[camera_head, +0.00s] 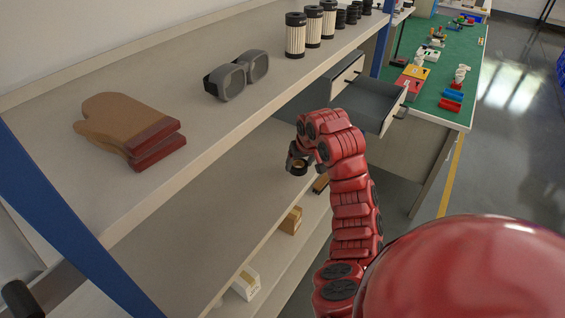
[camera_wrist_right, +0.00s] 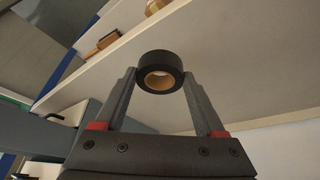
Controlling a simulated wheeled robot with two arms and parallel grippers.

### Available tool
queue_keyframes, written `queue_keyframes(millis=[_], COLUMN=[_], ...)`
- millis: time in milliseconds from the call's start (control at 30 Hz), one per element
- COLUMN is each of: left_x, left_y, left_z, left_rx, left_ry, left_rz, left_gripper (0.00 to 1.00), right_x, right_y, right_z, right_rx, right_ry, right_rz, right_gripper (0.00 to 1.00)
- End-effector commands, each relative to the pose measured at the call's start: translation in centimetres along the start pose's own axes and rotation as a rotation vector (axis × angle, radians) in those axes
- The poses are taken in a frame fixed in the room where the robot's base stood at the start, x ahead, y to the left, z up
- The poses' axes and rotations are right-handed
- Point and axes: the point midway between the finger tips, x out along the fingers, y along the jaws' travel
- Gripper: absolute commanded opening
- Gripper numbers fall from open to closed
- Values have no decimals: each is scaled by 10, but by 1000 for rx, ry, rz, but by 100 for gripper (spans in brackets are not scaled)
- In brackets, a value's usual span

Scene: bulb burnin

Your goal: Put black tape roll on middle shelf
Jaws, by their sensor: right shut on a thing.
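The black tape roll (camera_wrist_right: 160,71) with its tan core is between the fingertips of my right gripper (camera_wrist_right: 160,84) in the right wrist view. The fingers are shut on its sides. In the head view the right gripper (camera_head: 298,160) and the roll (camera_head: 299,167) are small, at the front edge of the shelving. The middle shelf (camera_head: 195,235) is the bare board below the top shelf, and the gripper is near its right end. I cannot tell whether the roll is above the board or in front of it. My left gripper is not in view.
The top shelf (camera_head: 200,190) holds brown gloves (camera_head: 125,125), grey goggles (camera_head: 236,76) and several filters (camera_head: 295,36). Small boxes (camera_head: 291,220) and a white box (camera_head: 246,283) stand on the lower shelf. A grey drawer unit (camera_head: 365,100) and a green-topped table (camera_head: 455,60) are beyond.

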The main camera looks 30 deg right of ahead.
Motion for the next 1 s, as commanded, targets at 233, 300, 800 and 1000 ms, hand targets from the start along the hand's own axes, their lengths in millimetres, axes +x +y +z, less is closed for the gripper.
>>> queue_keyframes(millis=[233, 300, 800, 1000], left_x=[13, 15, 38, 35], left_y=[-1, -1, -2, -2], left_z=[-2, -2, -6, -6], left_rx=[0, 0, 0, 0], left_ry=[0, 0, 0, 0], left_rz=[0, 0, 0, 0], left_gripper=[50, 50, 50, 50], right_x=[16, 21, 58, 61], right_y=[-19, -21, -24, -24], right_z=[-40, -46, -40, -40], right_rx=[1, 3, 0, 0], right_ry=[-1, -2, -3, 1], right_rz=[-2, -2, 4, 4], right_gripper=[18, 18, 18, 18])
